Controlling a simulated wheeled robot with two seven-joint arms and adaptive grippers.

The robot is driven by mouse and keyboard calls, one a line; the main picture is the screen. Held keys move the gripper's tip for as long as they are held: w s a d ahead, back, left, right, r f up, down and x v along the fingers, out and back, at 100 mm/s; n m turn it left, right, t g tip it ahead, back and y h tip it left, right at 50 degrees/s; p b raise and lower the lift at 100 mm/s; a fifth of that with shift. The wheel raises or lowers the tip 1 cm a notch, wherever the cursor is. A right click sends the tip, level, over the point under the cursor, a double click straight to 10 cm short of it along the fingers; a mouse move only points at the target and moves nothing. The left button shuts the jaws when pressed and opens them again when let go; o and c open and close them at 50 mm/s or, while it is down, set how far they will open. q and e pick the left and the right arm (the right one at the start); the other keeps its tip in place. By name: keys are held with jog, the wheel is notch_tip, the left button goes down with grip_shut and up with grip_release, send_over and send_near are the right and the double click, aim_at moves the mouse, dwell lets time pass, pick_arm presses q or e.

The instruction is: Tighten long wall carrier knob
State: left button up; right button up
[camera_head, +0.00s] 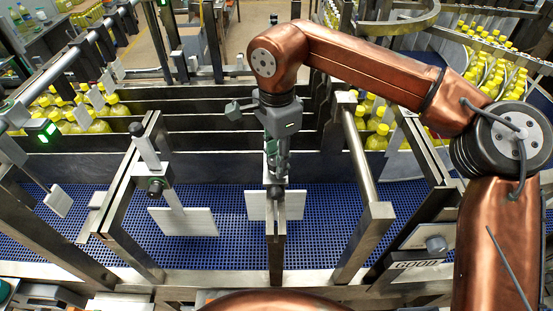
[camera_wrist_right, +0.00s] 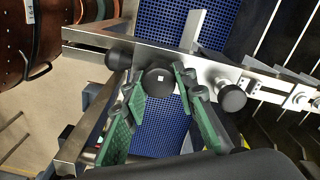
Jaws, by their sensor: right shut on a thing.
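My right gripper (camera_head: 277,172) reaches down over the middle divider rail. In the wrist view its green fingers (camera_wrist_right: 158,78) are shut on a round black knob (camera_wrist_right: 159,82) with a small pale square at its centre. The knob sits on a long metal carrier bar (camera_wrist_right: 207,68). In the head view the held knob (camera_head: 275,192) shows just below the fingers, in front of a pale plate (camera_head: 257,206). Whether the knob is tight cannot be seen. My left gripper is not in view.
Other black knobs flank the held one on the left (camera_wrist_right: 120,60) and right (camera_wrist_right: 232,97). A second carrier knob (camera_head: 155,187) and plate (camera_head: 185,222) stand left over the blue conveyor (camera_head: 225,235). Metal rails border it. Yellow-capped bottles (camera_head: 377,137) stand in lanes behind.

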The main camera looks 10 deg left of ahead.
aim_at(275, 160)
jog(key=m+p, duration=0.1)
jog(key=m, duration=0.3)
jog(key=shift+m, duration=0.4)
jog(key=m, duration=0.4)
jog(key=shift+s, duration=0.1)
jog(key=m, duration=0.5)
jog(key=shift+r, duration=0.1)
jog(key=shift+s+a+m+b, duration=0.1)
jog(key=shift+m+b, duration=0.4)
jog(key=shift+m, duration=1.8)
jog(key=shift+r, duration=0.1)
jog(key=o, duration=1.2)
jog(key=shift+c, duration=0.2)
notch_tip(275, 160, up, 12)
